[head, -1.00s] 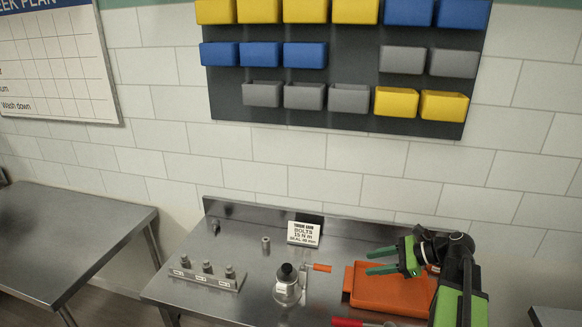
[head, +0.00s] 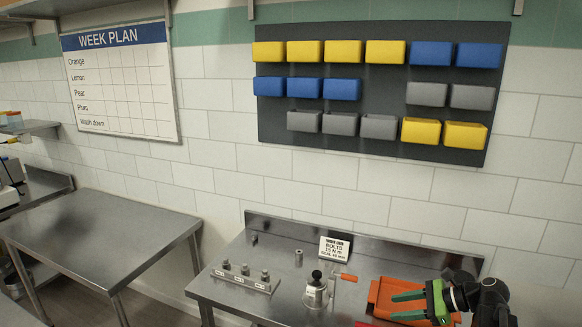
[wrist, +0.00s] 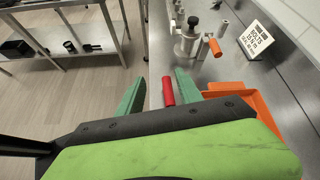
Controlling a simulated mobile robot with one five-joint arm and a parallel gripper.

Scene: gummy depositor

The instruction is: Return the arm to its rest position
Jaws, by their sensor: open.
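My gripper (head: 408,305) has green fingers and is at the lower right of the head view, in front of the orange tray (head: 376,291). In the wrist view its two fingers (wrist: 162,97) stand apart with nothing held between them. A red handle (wrist: 168,91) shows beyond the gap between the fingers, apart from them. My dark and green arm is bent at the lower right edge of the head view, and its lower part is cut off.
The steel bench (head: 228,289) carries a bolt rack (head: 243,279), a metal depositor part with a black knob (head: 316,289), an orange-handled tool (head: 345,277) and a torque sign (head: 335,248). Another steel table (head: 100,235) stands left. Bins hang on the wall panel (head: 380,92).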

